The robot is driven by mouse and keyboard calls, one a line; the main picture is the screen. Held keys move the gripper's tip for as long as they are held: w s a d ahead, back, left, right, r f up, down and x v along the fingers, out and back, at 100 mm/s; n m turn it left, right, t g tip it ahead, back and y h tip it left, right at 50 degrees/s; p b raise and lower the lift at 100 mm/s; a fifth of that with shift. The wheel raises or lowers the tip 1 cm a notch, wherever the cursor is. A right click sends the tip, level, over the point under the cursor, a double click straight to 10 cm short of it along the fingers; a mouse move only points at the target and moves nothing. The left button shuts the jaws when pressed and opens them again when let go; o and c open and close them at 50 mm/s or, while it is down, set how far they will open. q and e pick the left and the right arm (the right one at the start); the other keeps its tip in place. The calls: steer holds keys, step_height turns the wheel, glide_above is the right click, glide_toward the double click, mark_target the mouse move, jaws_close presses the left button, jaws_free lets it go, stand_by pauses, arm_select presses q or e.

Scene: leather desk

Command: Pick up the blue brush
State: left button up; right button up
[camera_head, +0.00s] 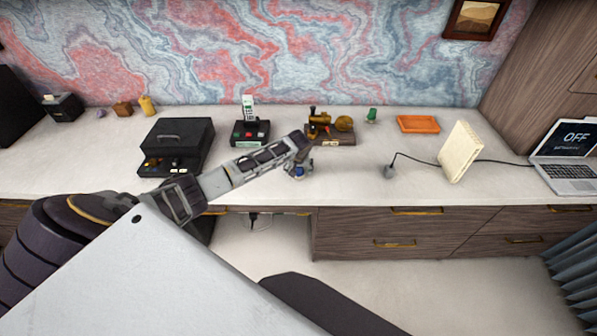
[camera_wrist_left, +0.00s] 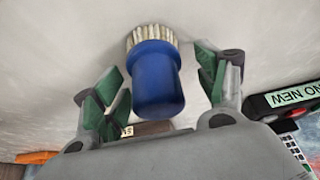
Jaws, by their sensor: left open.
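The blue brush (camera_wrist_left: 157,82), with a round blue handle and pale bristles, shows large in the left wrist view. In the head view only a small blue part of it (camera_head: 300,171) shows beside my gripper, near the desk's front edge. My left gripper (camera_wrist_left: 160,85) is open, with one green-padded finger on each side of the blue handle. A gap shows between the handle and each finger. In the head view my left gripper (camera_head: 299,168) points down at the brush and partly hides it. My right gripper is in neither view.
A black cash box (camera_head: 174,149), a phone with a dark base (camera_head: 250,132) and a brass ornament on a wooden base (camera_head: 330,133) stand behind my arm. An orange tray (camera_head: 418,124), a cream upright block (camera_head: 461,152) and a laptop (camera_head: 568,156) are to the right.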

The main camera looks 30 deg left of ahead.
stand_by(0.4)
arm_select(q)
steer(key=c, duration=1.2)
steer(key=shift+r, duration=0.1)
steer(key=shift+r, duration=4.95)
